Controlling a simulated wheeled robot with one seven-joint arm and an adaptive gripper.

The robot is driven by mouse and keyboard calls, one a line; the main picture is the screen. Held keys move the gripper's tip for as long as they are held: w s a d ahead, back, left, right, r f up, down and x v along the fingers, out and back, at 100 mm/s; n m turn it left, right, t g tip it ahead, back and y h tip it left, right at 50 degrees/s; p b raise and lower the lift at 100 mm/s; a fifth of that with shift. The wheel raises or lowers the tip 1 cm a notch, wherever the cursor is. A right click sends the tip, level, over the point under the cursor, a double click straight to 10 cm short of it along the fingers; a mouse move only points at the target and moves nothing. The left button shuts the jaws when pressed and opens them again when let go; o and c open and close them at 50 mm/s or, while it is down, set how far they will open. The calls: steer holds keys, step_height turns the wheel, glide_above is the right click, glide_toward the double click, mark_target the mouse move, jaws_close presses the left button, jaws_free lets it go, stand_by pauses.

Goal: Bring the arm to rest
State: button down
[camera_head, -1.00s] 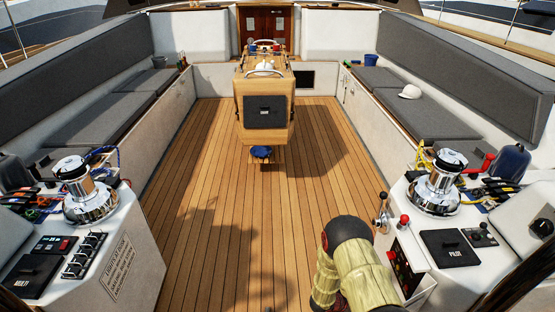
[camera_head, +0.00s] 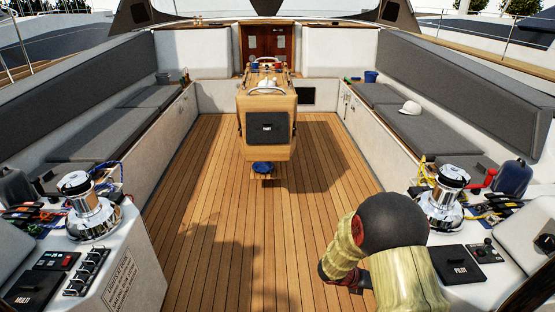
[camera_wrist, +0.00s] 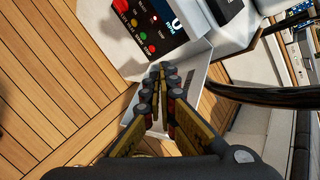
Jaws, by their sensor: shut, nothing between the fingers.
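My gripper (camera_wrist: 162,72) shows in the wrist view, its two fingers brought together at the tips with nothing between them. It hangs over the wooden deck and the white edge of the right console, close to a black panel (camera_wrist: 150,30) with coloured buttons and a lit display. I cannot tell whether the fingertips touch the console. In the head view my arm is bent at the lower right, in front of the right console, and the gripper itself is hidden.
The wooden deck (camera_head: 215,210) is clear in the middle. A table pedestal (camera_head: 266,135) stands ahead. Consoles with chrome winches (camera_head: 90,207) (camera_head: 440,199) flank both sides. A white cap (camera_head: 410,108) lies on the right bench. A blue bucket (camera_head: 371,76) stands farther back.

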steer(key=s+a+r+m+y, duration=0.2)
steer(key=s+r+m, duration=0.5)
steer(key=r, duration=0.5)
steer(key=s+a+r+m+y, duration=0.1)
steer(key=s+a+r+m, duration=0.1)
steer(key=s+r+m, duration=0.6)
steer(key=s+a+r+m+t+y+p, duration=0.1)
steer(key=s+a+r+m+t+y, duration=0.2)
steer(key=s+a+r+m, duration=0.9)
step_height(320, 180, up, 3)
steer(key=s+m+y, duration=0.1)
steer(key=m+y, duration=0.2)
steer(key=shift+s+m+y, duration=0.3)
steer(key=shift+s+m, duration=0.1)
steer(key=c, duration=2.5)
jaws_free()
steer(key=shift+a+f, duration=0.1)
steer(key=shift+f, duration=0.05)
